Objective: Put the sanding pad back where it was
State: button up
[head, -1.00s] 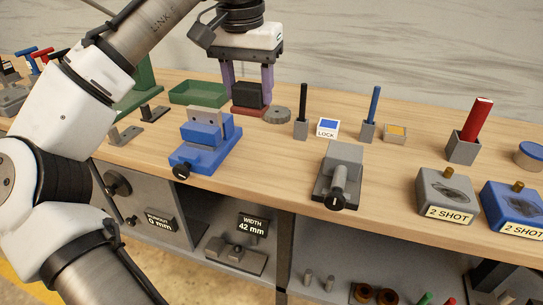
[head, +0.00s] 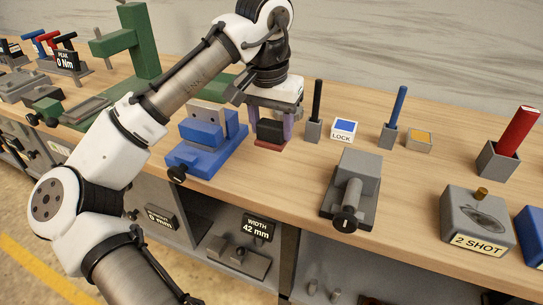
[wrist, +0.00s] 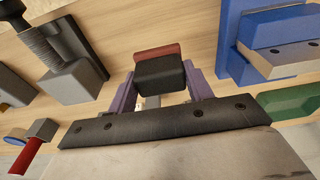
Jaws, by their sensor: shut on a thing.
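The sanding pad is a black block (head: 271,130) with a dark red base (head: 268,145). My gripper (head: 271,123) is shut on it, with a purple finger on either side of the black block. The pad is upright, just right of the blue vise (head: 207,135), at or just above the bench top; I cannot tell if it touches. In the wrist view, the black block (wrist: 160,74) sits between the fingers, with its red edge (wrist: 157,51) beyond.
The wooden bench (head: 300,170) has clear room in front of the pad. A grey clamp (head: 352,185) stands to the right. A green tray (head: 222,83) is partly hidden.

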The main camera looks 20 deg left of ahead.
aim_at(270, 126)
jog(key=shift+f, duration=3.9)
jog(key=o, duration=0.9)
jog(key=shift+f, duration=0.1)
jog(key=shift+o, duration=0.2)
jog(key=r, duration=0.4)
jog(key=s+r, duration=0.1)
jog(key=r, duration=0.7)
jog(key=shift+s+r, duration=0.1)
jog(key=shift+s, duration=0.1)
